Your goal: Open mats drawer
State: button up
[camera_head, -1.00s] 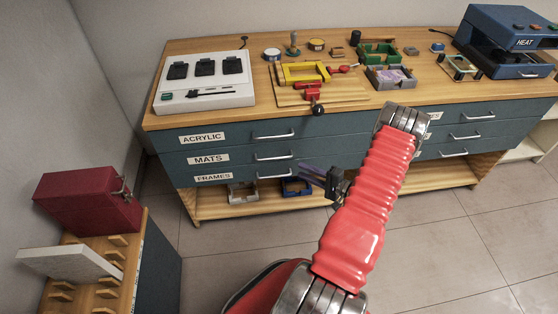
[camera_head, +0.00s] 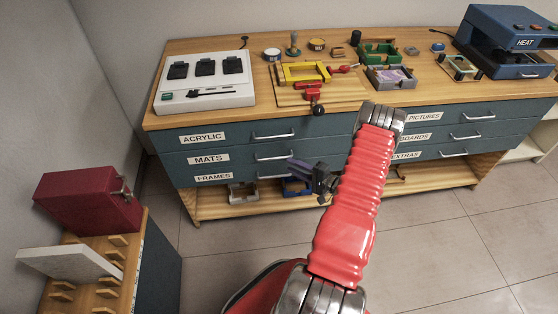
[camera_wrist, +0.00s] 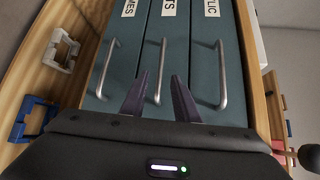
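The mats drawer (camera_head: 240,161) is the middle one in the left stack of the blue-grey cabinet, with a white MATS label (camera_head: 208,158) and a silver bar handle (camera_head: 273,156). It is shut. My gripper (camera_head: 298,168) is in front of the cabinet, close to the right end of that handle. In the wrist view my gripper (camera_wrist: 160,90) is open, with its two dark fingers apart. The mats handle (camera_wrist: 161,68) shows between the fingertips there; I cannot tell how far in front of them it is.
The acrylic drawer (camera_head: 240,137) above and the frames drawer (camera_head: 238,176) below are shut, their handles close on either side. Small trays (camera_head: 243,192) stand on the open shelf below. A wooden rack (camera_head: 125,262) with a red case (camera_head: 85,201) stands left. Floor is clear at right.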

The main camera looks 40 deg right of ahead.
jog(key=x, duration=0.7)
jog(key=shift+w, duration=0.4)
jog(key=shift+f, duration=0.1)
grip_shut()
